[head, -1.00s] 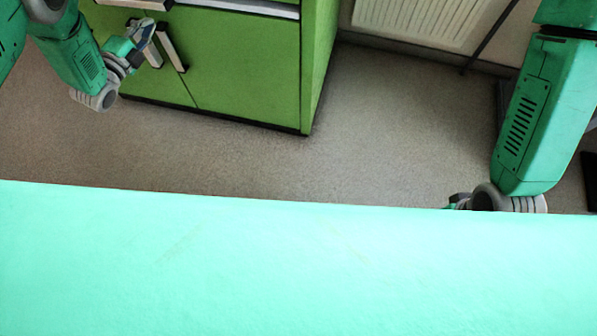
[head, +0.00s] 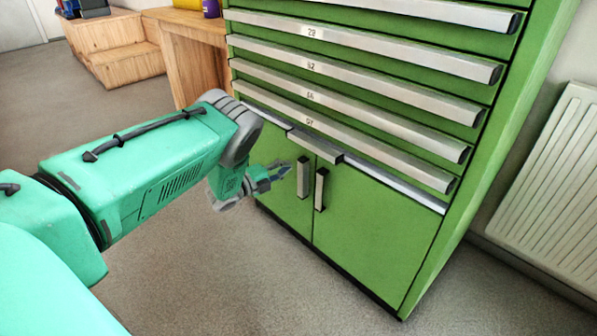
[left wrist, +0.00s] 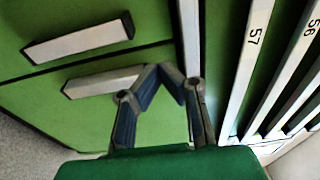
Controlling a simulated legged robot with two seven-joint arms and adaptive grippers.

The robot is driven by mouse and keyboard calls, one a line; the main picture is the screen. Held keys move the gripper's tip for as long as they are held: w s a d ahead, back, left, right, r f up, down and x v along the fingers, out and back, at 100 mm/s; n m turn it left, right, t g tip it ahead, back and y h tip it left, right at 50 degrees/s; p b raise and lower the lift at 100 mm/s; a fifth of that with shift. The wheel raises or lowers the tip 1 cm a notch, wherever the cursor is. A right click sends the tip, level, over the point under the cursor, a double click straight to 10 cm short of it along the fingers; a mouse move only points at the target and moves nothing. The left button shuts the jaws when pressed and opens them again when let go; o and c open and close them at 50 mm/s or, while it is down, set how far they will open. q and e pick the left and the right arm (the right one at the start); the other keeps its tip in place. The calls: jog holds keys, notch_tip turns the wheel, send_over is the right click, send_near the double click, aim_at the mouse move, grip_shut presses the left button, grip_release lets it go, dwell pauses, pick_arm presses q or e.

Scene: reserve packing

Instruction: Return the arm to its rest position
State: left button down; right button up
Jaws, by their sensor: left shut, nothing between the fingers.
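My left arm (head: 150,175) reaches in from the left in the head view, bent at the elbow. My left gripper (head: 284,171) is small at its end, in front of the green cabinet's (head: 380,235) lower doors, close to the door handles (head: 303,177) in the picture. In the left wrist view the two fingers of the left gripper (left wrist: 160,72) come together at their tips, with nothing between them. Two pale door handles show behind them in that view. Whether the gripper touches the cabinet, I cannot tell. My right gripper is outside both current views.
The cabinet has several drawers with long silver handles (head: 385,67) above its doors. A white radiator (head: 552,190) is on the wall at the right. A wooden desk (head: 192,58) and wooden step-like boxes (head: 118,48) stand at the back left. Grey floor (head: 220,275) lies open in front.

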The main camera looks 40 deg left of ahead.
pick_arm(q)
jog(key=a, duration=0.3)
jog(key=shift+s+a, duration=0.1)
jog(key=shift+a, duration=0.1)
